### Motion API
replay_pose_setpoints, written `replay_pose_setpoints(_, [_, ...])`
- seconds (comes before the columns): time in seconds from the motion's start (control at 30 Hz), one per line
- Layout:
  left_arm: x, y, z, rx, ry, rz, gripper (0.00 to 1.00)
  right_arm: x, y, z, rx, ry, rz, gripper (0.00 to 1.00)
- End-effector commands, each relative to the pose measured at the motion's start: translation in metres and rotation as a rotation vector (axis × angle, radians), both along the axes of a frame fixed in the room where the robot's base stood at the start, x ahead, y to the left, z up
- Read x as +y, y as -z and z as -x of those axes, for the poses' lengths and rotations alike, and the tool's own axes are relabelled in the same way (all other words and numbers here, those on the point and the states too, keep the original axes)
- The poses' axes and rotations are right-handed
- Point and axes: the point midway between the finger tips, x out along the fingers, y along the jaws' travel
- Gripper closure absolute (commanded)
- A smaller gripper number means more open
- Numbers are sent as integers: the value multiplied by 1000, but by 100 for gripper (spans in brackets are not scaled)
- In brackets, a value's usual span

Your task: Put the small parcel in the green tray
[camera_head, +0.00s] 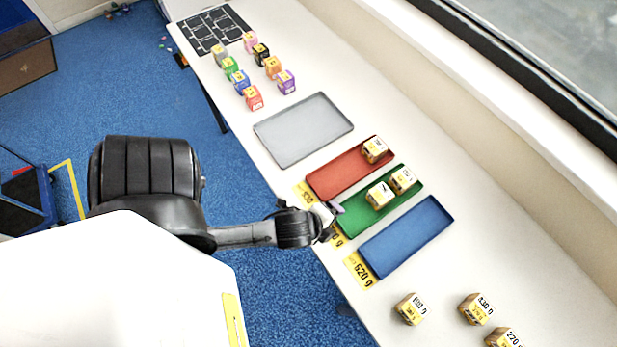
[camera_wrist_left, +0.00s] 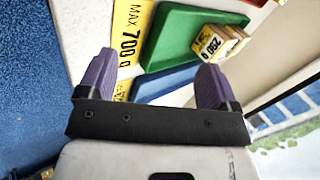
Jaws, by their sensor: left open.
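The green tray (camera_head: 352,219) stands between the red and blue trays and holds two small tan parcels, one nearer (camera_head: 379,195) and one farther (camera_head: 402,180). The red tray (camera_head: 335,181) holds one small parcel (camera_head: 374,150) at its far end. My left gripper (camera_head: 330,215) is at the near end of the green tray. In the left wrist view its purple fingers (camera_wrist_left: 155,82) are apart with nothing between them. The green tray (camera_wrist_left: 172,45) and parcels (camera_wrist_left: 213,42) show beyond them. My right gripper is not in view.
The blue tray (camera_head: 405,238) is empty. Several parcels (camera_head: 411,309) stand at the table's lower right. A grey tray (camera_head: 303,130) is empty. Several coloured boxes (camera_head: 253,97) and a black grid mat (camera_head: 214,30) are farther back. Yellow weight labels (camera_head: 360,270) lie before the trays.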

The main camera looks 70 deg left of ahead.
Motion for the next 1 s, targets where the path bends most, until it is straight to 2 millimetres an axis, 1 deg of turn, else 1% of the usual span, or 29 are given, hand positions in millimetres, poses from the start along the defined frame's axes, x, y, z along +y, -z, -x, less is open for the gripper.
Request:
replay_pose_setpoints(0.03, [-3,0,8,19,-104,101,15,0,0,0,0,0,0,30])
replay_pose_setpoints(0.1, [-9,1,19,49,-258,236,15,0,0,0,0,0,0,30])
replay_pose_setpoints(0.2, [-16,0,33,93,-451,387,15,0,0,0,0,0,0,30])
replay_pose_setpoints(0.3, [-21,-1,44,132,-603,493,15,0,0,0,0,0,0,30])
replay_pose_setpoints(0.4, [-25,-2,52,161,-710,561,15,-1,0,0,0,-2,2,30])
replay_pose_setpoints(0.5, [-28,-3,56,179,-775,599,15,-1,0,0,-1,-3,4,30])
replay_pose_setpoints(0.6, [-29,-3,58,186,-804,615,15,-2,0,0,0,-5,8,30])
replay_pose_setpoints(1.0, [-29,-3,58,186,-810,618,15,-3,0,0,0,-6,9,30])
